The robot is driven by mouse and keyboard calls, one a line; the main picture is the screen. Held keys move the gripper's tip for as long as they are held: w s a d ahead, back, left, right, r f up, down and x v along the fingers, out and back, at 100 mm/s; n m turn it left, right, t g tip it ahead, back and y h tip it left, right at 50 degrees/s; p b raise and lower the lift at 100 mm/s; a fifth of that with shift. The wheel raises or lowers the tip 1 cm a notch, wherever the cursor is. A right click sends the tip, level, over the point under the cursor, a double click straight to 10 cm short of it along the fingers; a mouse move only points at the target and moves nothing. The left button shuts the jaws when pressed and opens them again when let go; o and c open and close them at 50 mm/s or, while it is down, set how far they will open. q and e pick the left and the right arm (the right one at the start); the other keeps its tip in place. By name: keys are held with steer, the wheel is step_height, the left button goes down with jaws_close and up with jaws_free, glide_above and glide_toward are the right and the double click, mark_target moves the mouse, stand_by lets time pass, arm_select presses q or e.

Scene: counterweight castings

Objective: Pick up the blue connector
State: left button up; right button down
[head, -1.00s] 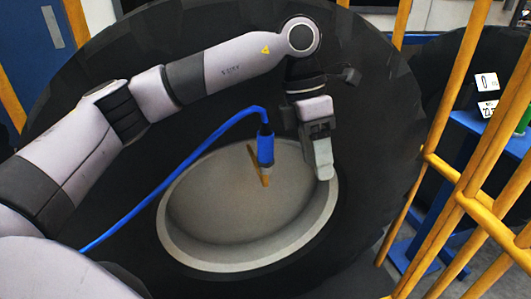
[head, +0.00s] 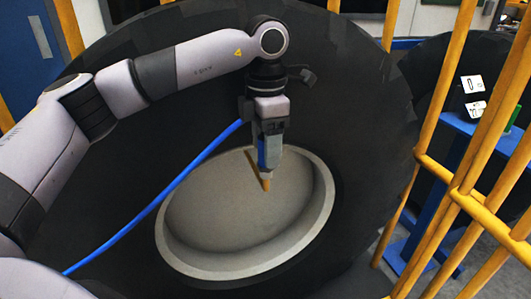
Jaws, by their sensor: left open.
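The blue connector (head: 262,155) is upright over the grey round dish (head: 215,210), with a tan tip (head: 266,184) at its lower end. The jaws are open. I cannot tell whether a finger touches the connector. My right gripper is out of view.
A large black round casting (head: 365,130) surrounds the dish. Yellow rails (head: 430,120) stand close on the right. A blue stand (head: 460,125) with white number cards (head: 472,85) is beyond them. A thin brown strip or shadow slants behind the tip.

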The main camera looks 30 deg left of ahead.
mark_target(265, 173)
arm_select(q)
steer(key=shift+f, duration=1.35)
steer(key=c, duration=1)
steer(key=shift+w+r, duration=0.1)
steer(key=shift+r, duration=0.05)
